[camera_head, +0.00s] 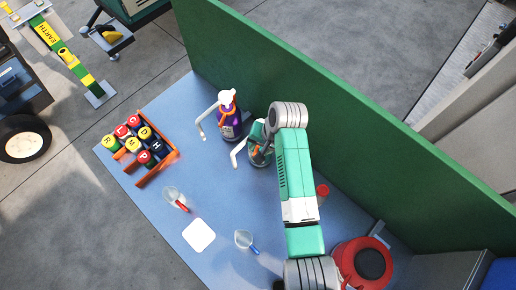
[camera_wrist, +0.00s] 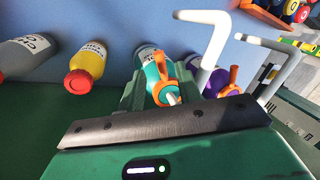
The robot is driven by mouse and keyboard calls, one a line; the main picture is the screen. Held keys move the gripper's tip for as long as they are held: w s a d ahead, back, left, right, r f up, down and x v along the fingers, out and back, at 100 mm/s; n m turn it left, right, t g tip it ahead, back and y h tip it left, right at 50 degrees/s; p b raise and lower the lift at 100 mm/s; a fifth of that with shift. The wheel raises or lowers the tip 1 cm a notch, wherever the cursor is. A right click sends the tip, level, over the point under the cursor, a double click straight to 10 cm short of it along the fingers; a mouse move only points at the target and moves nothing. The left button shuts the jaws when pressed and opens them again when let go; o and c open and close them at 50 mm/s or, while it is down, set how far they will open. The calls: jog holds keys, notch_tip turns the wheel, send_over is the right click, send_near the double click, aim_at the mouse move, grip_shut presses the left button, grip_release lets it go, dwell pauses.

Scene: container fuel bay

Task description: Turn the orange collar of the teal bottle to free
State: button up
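The teal bottle (camera_head: 257,128) stands on the blue table near the green wall, partly hidden by my wrist and gripper. In the wrist view its teal top and orange collar (camera_wrist: 158,73) show between my fingers, with a white bent spout (camera_wrist: 212,52) reaching out to the right. My gripper (camera_wrist: 162,90) has its two green fingers apart, one on each side of the bottle's top. I see no clear contact between fingers and collar. In the head view my gripper (camera_head: 262,152) is over the bottle and its fingertips are mostly hidden.
A purple bottle (camera_head: 229,122) with a white spout stands close on the left. A yellow bottle with a red cap (camera_wrist: 82,75) and a grey bottle (camera_wrist: 27,55) stand on the other side. A crate (camera_head: 171,153) of coloured cans, clear cups (camera_head: 243,238) and a white square (camera_head: 199,235) are farther off.

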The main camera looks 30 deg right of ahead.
jog(key=x, duration=0.3)
jog(key=shift+f, duration=0.15)
grip_shut()
